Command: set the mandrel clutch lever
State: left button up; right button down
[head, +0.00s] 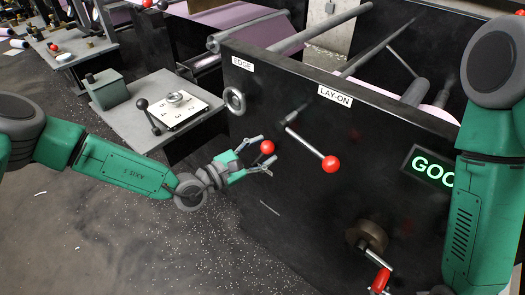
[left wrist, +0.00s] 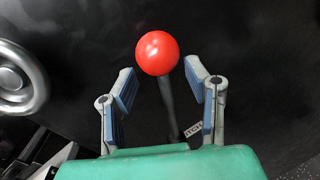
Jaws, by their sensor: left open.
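A lever with a red ball knob (head: 267,147) stands out from the dark machine panel, likely the mandrel clutch lever. In the left wrist view the knob (left wrist: 157,53) is large, on a dark rod (left wrist: 168,100) that runs down between the fingers. My left gripper (head: 263,156) is open, its two fingers on either side of the lever with gaps visible in the left wrist view (left wrist: 160,75). The knob is at or just beyond the fingertips; the exact depth is unclear. A small, partly hidden label (left wrist: 194,130) is beside the rod.
The lay-on lever (head: 331,164), also red-knobbed, is to the right on the same panel. A grey ring handwheel (head: 235,101) is above the gripper. A red-handled crank (head: 381,280) is lower right. A grey console (head: 165,110) with a dial stands behind my left arm.

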pick_arm(q)
jog(key=shift+d, duration=0.35)
grip_shut()
jog(key=shift+d, duration=0.1)
pick_arm(e)
jog(key=shift+d+f, duration=0.1)
jog(key=shift+d, duration=0.2)
